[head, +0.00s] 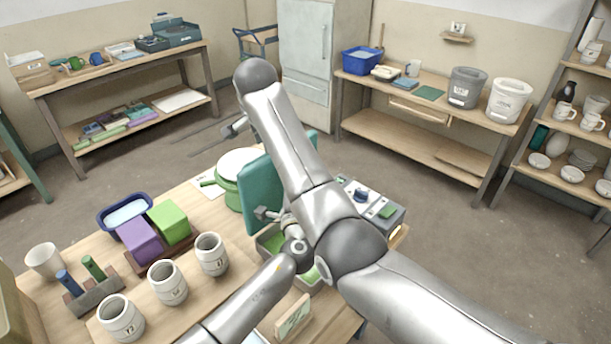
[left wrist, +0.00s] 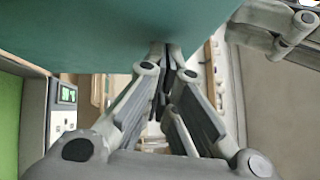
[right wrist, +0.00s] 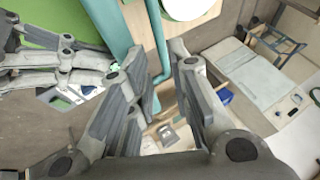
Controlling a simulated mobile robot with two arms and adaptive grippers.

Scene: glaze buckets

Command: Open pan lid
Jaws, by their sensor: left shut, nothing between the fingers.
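A teal lid (head: 262,190) stands steeply upright at the back of an open pan (head: 275,243) with green inside. It fills the top of the left wrist view (left wrist: 120,25). My left gripper (head: 266,214) is at the lid's front face, its fingers together and empty in the left wrist view (left wrist: 168,60); contact with the lid is unclear. My right gripper (head: 236,128) is behind the lid, with its fingers apart in the right wrist view (right wrist: 160,52). A thin teal bar (right wrist: 159,35) shows in the gap between them. My right arm hides part of the lid and pan.
A green pot (head: 228,190) with a white top stands left of the lid. Several pale cups (head: 168,284), a purple box (head: 139,241) and a green box (head: 169,222) crowd the table's left. A grey device (head: 378,203) sits to the right. Floor beyond the table is open.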

